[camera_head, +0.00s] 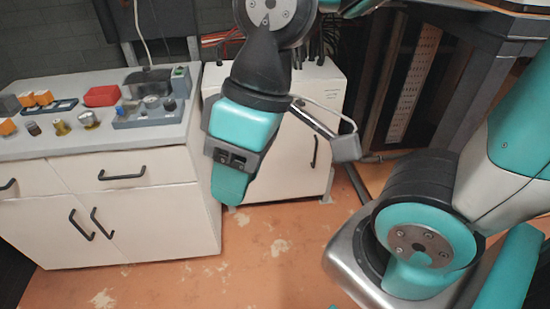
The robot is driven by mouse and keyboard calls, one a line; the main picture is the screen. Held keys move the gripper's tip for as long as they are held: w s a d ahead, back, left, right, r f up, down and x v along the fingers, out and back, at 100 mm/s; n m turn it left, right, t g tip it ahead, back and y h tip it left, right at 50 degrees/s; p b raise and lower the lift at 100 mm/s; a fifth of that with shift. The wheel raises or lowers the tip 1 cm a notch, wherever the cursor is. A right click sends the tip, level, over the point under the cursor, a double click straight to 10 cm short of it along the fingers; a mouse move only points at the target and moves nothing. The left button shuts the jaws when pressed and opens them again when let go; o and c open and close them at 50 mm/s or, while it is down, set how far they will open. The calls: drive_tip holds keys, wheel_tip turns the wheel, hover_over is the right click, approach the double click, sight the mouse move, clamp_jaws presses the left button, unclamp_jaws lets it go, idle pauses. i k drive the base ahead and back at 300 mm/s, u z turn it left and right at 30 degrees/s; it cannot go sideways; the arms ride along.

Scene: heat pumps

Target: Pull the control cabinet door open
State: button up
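A white cabinet (290,150) stands on the floor behind my gripper. Its front looks closed, and a dark vertical handle (315,152) shows near its right edge. My gripper (231,185) hangs pointing down in front of the cabinet's left part, to the left of the handle in the picture. One teal finger shows, so the gap between the fingers is hidden. No contact with the cabinet or handle is visible. My gripper and wrist hide much of the cabinet's left side. I cannot tell for sure whether this is the control cabinet.
A white workbench (150,200) with dark handles stands at the left. A red box (101,96), orange blocks (38,98) and a grey device (150,108) are on it. A dark frame (440,75) stands at the right. Worn orange floor (250,265) is open in front.

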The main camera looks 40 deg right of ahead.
sight(298, 163)
drive_tip(key=z, duration=0.35)
drive_tip(key=k, duration=0.5)
drive_tip(key=z, duration=0.95)
drive_tip(key=i, duration=0.8)
